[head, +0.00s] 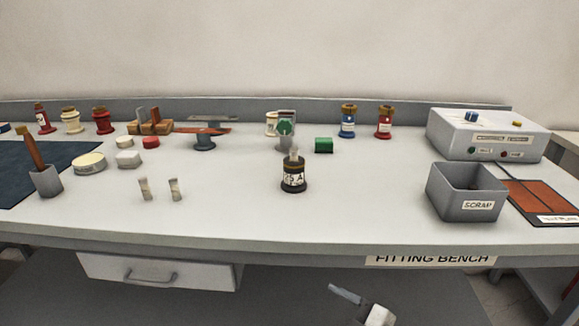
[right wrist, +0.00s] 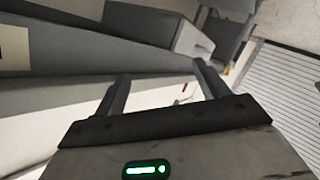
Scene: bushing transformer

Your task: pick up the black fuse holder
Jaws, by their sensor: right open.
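The black fuse holder (head: 293,179) stands upright near the middle of the bench top. It is a short dark cylinder with a pale label ending in "5 A", and a whitish piece rises from its top. My right gripper (head: 348,297) is low in front of the bench, below the "FITTING BENCH" sign and well apart from the holder. In the right wrist view its two fingers (right wrist: 164,85) are spread with nothing between them. The fuse holder cannot be made out in that view. My left gripper is not in view.
A grey scrap bin (head: 467,193) and a grey control box (head: 486,136) stand at the right. Two small pale cylinders (head: 160,189) stand left of the holder. A green block (head: 324,146) and a grey stand (head: 286,132) are behind it. The bench front edge (head: 310,246) lies above my gripper.

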